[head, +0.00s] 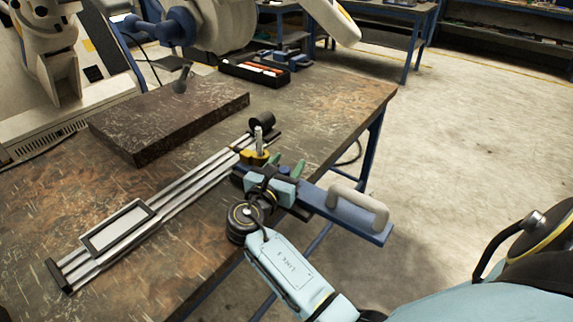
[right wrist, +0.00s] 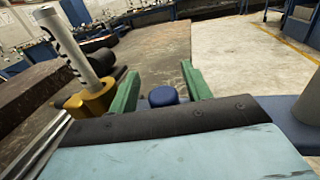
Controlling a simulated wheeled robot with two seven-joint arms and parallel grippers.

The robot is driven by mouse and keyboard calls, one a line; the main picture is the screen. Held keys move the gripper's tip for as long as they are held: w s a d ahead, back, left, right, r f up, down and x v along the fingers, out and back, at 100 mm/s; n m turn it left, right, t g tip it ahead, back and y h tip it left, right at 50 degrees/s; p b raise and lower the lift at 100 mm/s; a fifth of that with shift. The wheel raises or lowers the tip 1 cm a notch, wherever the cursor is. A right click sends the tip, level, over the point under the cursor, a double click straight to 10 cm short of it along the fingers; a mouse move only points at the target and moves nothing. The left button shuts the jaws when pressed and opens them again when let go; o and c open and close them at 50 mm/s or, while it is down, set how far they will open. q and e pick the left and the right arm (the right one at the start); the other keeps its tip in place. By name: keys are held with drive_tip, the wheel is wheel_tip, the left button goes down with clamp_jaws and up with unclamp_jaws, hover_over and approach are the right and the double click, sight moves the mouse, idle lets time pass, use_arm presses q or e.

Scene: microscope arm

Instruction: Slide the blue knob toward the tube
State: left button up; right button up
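The blue knob (right wrist: 164,96) sits between the green fingers of my right gripper (right wrist: 160,85) in the right wrist view, with a gap on each side. That gripper is open. In the head view the right gripper (head: 286,164) is at the rail's far end, and I cannot make out the knob there. To its left stand a silver post (head: 259,140) in a yellow block (head: 254,157) and a black cylinder (head: 261,119). The post (right wrist: 73,45) and the cylinder (right wrist: 97,57) also show in the wrist view. I cannot tell which is the tube. My left gripper is not in view.
A silver rail assembly (head: 185,189) with a framed plate (head: 118,226) runs across the worn table (head: 325,100). A dark slab (head: 170,122) lies behind it. A blue bar with a pale handle (head: 357,207) juts past the table's right edge. Open floor lies beyond.

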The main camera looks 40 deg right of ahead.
drive_tip(key=shift+s, duration=0.1)
drive_tip(key=shift+s+a, duration=0.1)
drive_tip(key=shift+a, duration=0.15)
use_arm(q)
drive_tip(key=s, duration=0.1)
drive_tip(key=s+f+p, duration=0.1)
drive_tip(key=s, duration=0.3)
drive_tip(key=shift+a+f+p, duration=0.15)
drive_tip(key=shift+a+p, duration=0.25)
use_arm(e)
drive_tip(key=v, duration=1.2)
drive_tip(key=shift+s+a, duration=0.15)
drive_tip(key=shift+a, duration=0.2)
